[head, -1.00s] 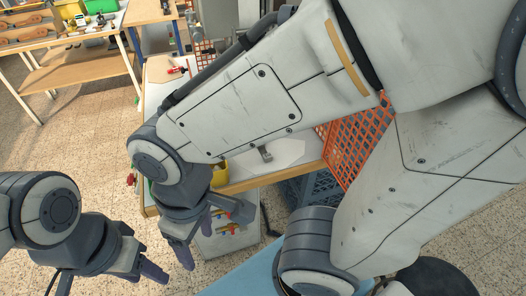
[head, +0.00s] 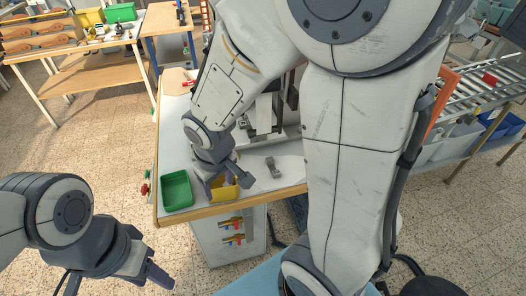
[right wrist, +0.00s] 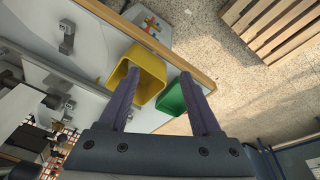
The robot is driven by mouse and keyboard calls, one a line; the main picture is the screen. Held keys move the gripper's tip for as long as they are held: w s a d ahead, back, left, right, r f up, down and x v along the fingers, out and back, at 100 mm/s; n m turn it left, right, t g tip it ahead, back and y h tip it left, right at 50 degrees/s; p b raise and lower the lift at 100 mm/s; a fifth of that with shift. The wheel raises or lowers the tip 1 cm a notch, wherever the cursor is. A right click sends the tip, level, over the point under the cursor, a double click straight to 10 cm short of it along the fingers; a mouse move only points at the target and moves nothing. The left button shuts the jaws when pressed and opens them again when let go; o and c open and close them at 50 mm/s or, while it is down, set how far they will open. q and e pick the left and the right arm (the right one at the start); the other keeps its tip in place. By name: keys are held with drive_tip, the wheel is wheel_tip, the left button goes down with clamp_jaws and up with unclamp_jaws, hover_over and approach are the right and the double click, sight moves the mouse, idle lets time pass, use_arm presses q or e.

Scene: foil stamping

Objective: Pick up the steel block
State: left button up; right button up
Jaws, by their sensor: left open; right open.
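A grey metal piece (head: 272,167), which looks like the steel block, lies on the pale tabletop right of the yellow bin. In the right wrist view a similar grey metal piece (right wrist: 66,40) shows at the upper left. My right gripper (head: 225,184) is open and empty beside the yellow bin (head: 224,190), left of the metal piece and apart from it. In the right wrist view, its left finger overlaps the yellow bin (right wrist: 151,67) and its right finger overlaps the green bin. My left gripper (head: 152,275) is open, low over the floor, away from the table.
The green bin (head: 176,189) stands left of the yellow one near the workbench's wooden front edge (head: 230,205). A metal machine (head: 262,118) stands behind the metal piece, partly hidden by my right arm. A roller conveyor (head: 495,75) is at the right.

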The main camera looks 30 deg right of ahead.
drive_tip(key=w+d+f+m+p, duration=0.1)
drive_tip(key=w+d+m+p, duration=0.3)
drive_tip(key=d, duration=0.6)
drive_tip(key=m+t, duration=0.1)
drive_tip(key=t, duration=0.1)
approach(271, 163)
drive_tip(key=shift+w+a+f+h, duration=0.15)
drive_tip(key=shift+w+a+h, duration=0.15)
drive_tip(key=shift+w+a, duration=0.15)
drive_tip(key=x, duration=0.2)
drive_tip(key=b+x, duration=0.1)
drive_tip(key=x, duration=0.3)
drive_tip(key=shift+s+d+f+b, duration=0.15)
drive_tip(key=shift+s+f+b, duration=0.05)
drive_tip(key=shift+s+b, duration=0.15)
drive_tip(key=shift+w+f, duration=0.25)
drive_tip(key=shift+f, duration=0.1)
use_arm(q)
wheel_tip(271, 163, up, 4)
drive_tip(key=shift+f, duration=0.25)
use_arm(e)
clamp_jaws()
